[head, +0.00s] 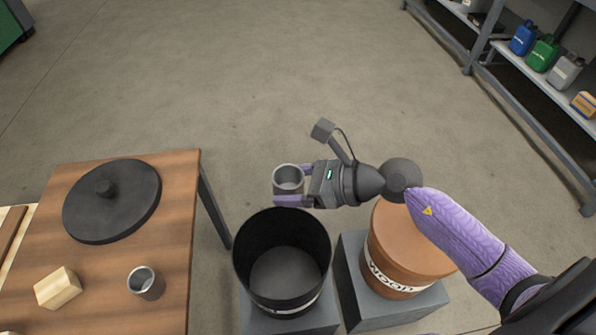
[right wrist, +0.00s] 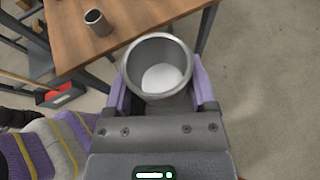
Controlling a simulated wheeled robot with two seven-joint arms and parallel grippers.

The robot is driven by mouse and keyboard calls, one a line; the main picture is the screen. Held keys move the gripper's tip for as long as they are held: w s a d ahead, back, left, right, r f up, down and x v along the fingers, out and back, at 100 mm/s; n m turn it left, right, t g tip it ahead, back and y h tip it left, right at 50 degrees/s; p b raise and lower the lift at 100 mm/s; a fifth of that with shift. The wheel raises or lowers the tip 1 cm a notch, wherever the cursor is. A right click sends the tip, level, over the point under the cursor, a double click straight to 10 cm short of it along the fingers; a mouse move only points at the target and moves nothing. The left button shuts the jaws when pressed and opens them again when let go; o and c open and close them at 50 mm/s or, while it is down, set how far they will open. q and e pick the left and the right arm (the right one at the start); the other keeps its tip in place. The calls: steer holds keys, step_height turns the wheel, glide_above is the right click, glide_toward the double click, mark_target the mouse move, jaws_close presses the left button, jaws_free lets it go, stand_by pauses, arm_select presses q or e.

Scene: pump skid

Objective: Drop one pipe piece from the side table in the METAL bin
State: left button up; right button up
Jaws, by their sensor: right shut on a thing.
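My right gripper (head: 290,185) is shut on a grey metal pipe piece (head: 288,178), with its purple fingers on either side of it. The held piece also shows in the right wrist view (right wrist: 160,66), its round open end towards the camera. In the head view it appears just beyond the far rim of an open black bin (head: 240,262), which looks empty. The label on this bin's front is mostly out of sight. A second pipe piece (head: 146,283) stands on the wooden side table (head: 120,310). My left gripper is not in view.
An orange-brown bin (head: 410,245) marked WOOD, with its top covered, stands right of the black bin, each on a grey block. A black round lid (head: 112,200) and a wood block (head: 58,288) lie on the table. Shelves with jugs (head: 543,52) stand at the upper right.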

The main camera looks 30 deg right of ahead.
step_height(320, 180, down, 22)
steer(key=w+a+b, duration=0.1)
steer(key=b, duration=0.9)
steer(key=shift+w+a+m+t, duration=0.15)
steer(key=shift+w+m+t, duration=0.15)
steer(key=shift+m+t, duration=0.1)
steer(key=o, duration=1.3)
arm_select(q)
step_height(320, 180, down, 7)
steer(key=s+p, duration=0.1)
steer(key=p, duration=0.1)
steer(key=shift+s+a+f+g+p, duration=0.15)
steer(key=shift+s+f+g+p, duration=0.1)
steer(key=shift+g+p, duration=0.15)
arm_select(e)
steer(key=v, duration=1)
steer(key=shift+a+r, duration=0.1)
steer(key=shift+a, duration=0.05)
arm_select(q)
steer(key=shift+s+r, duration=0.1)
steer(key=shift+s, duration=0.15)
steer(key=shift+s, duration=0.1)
arm_select(e)
steer(key=shift+s+h, duration=0.1)
steer(key=shift+h, duration=0.2)
